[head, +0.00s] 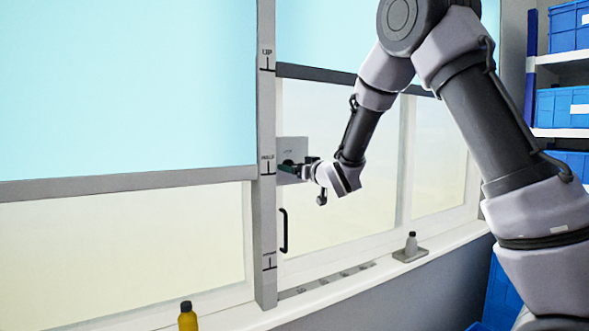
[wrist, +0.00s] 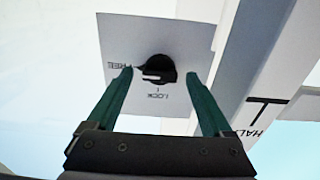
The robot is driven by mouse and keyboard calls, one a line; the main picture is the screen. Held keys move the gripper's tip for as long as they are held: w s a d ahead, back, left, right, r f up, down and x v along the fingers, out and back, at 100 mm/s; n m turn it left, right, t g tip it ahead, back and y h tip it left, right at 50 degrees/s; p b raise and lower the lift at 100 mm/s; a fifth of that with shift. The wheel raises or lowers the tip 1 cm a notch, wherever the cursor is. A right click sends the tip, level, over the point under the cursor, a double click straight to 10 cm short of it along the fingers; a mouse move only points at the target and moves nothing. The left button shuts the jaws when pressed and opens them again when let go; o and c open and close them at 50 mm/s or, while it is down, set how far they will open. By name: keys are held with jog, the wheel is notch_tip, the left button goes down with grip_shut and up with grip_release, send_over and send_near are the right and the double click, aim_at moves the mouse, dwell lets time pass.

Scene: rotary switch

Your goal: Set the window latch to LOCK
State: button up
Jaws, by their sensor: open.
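The window latch is a round black knob (wrist: 165,65) on a square grey plate (wrist: 185,32). Its white bar points left in the wrist view, toward the FREE label (wrist: 122,66). The LOCK label (wrist: 162,97) is below the knob in that view. My gripper (wrist: 158,76) is open, with one green finger on each side of the knob and a visible gap to it. In the head view the plate (head: 293,146) is on the window frame, and my gripper (head: 292,168) is in front of it, hiding most of the knob.
A grey post (head: 266,205) with UP and HALF marks stands just left of the plate. A black handle (head: 284,230) is below it. Blue bins (head: 560,108) are on shelves at right.

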jog(key=shift+c, duration=0.3)
grip_shut()
jog(key=shift+n, duration=8.9)
jog(key=shift+f, duration=0.1)
